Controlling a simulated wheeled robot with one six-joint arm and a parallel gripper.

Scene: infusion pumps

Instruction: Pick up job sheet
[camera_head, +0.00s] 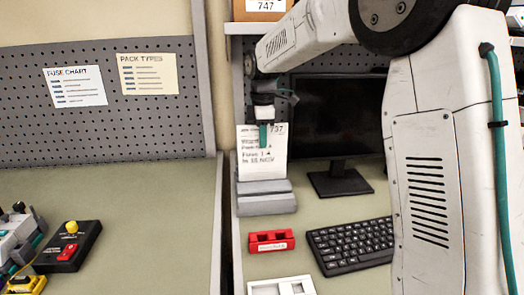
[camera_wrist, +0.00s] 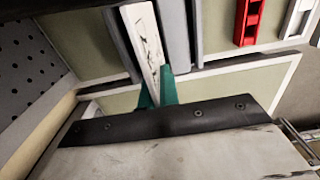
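In the wrist view the sheet (camera_wrist: 146,42) is seen nearly edge-on and runs down between the teal fingers (camera_wrist: 157,92). The fingers are close together, one on each side of the sheet, and look shut on it. The sheet's lower edge is hidden at the holder.
A red block (camera_head: 271,241), a keyboard (camera_head: 352,244) and a white tray (camera_head: 281,287) lie on the desk.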

